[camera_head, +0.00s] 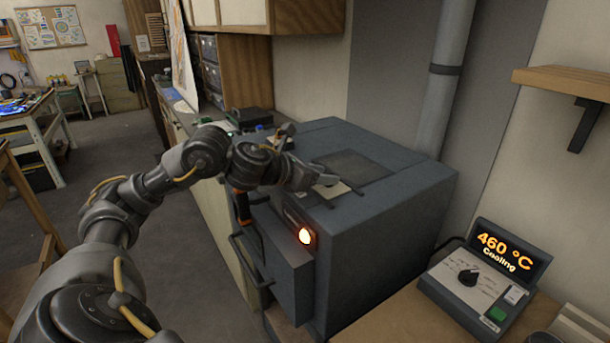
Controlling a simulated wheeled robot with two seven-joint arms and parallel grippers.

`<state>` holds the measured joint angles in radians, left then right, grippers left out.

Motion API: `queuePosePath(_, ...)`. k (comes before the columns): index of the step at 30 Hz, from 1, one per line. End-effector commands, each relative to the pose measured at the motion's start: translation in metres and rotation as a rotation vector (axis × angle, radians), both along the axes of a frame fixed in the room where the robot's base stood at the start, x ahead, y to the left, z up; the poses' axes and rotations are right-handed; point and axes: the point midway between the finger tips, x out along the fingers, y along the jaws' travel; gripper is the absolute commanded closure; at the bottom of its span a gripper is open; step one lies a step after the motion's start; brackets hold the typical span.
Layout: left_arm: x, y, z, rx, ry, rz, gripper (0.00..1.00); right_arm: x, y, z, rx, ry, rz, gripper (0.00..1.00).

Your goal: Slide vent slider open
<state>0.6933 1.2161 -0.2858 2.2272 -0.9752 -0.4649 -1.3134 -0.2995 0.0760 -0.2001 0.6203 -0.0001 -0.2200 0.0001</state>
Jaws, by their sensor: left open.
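The kiln (400,215) is a blue-grey box with a dark rectangular panel (355,166) on its top. A small pale plate (337,191) lies at the top's front left, partly hidden by my left gripper. I cannot tell for sure which part is the vent slider. My left gripper (306,161) is open over the front left of the kiln's top, near the pale plate. Whether it touches the kiln is not clear. My right gripper is not in view.
A controller (480,285) reading "460 °C Cooling" sits on the bench at the right. A vertical pipe (446,75) stands behind the kiln. A wooden shelf (565,82) juts from the right wall. Open floor lies at the left.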

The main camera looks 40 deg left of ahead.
Motion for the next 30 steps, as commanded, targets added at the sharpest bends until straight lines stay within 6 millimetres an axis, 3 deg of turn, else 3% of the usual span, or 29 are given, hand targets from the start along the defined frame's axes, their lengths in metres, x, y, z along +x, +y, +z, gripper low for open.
queuePosePath(6, -0.040, 0.013, 0.013, 0.006, -0.003, 0.001, 0.58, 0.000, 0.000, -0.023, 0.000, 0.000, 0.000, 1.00)
queuePosePath(12, -0.062, 0.019, 0.023, 0.002, 0.000, 0.001, 0.58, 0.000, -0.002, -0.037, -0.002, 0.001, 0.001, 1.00)
queuePosePath(30, -0.071, 0.020, 0.031, -0.001, -0.001, -0.002, 0.58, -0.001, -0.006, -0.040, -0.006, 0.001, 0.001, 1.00)
